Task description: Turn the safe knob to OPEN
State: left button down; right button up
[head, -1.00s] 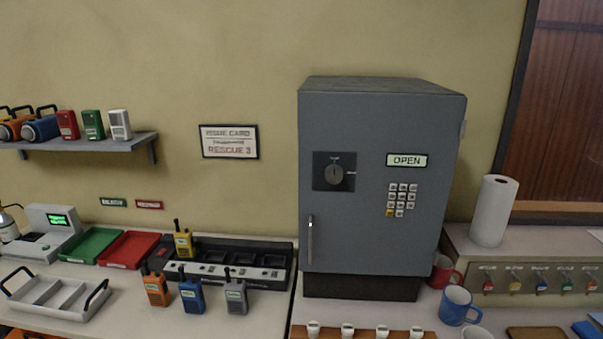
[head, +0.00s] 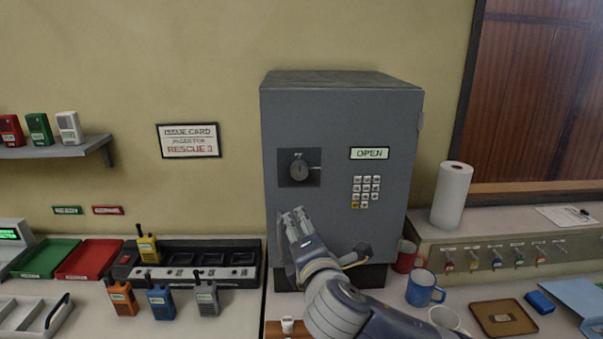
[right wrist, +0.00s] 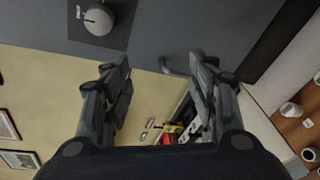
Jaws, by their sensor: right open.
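The grey safe (head: 335,115) stands on the console with its door shut. Its round knob (head: 299,171) sits on a dark square plate at the door's upper left, its pointer roughly upright. A lit display (head: 369,153) on the door reads OPEN. My right gripper (head: 293,220) is in front of the door's lower left, below the knob, and covers the door handle in the head view. In the right wrist view its fingers (right wrist: 160,75) are apart with nothing between them, and the knob (right wrist: 98,20) shows at the upper left, apart from them. My left gripper is not in view.
A keypad (head: 365,191) is on the door under the display. Radios and a charger (head: 190,262) stand left of the safe. A red mug (head: 405,258), a blue mug (head: 421,288) and a paper roll (head: 452,196) stand to its right. My right arm crosses the front.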

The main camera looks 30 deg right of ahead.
jog(key=n+t+h, duration=0.1)
jog(key=n+t, duration=0.1)
send_near(302, 173)
jog(key=v, duration=0.2)
jog(key=x, duration=0.9)
jog(key=shift+w+d+r, duration=0.1)
jog(key=shift+w+r, duration=0.1)
jog(key=shift+w, duration=0.15)
jog(key=shift+w+d+f, duration=0.15)
jog(key=shift+w+d, duration=0.05)
jog(key=shift+w, duration=0.4)
jog(key=shift+s, duration=0.1)
jog(key=c, duration=1.1)
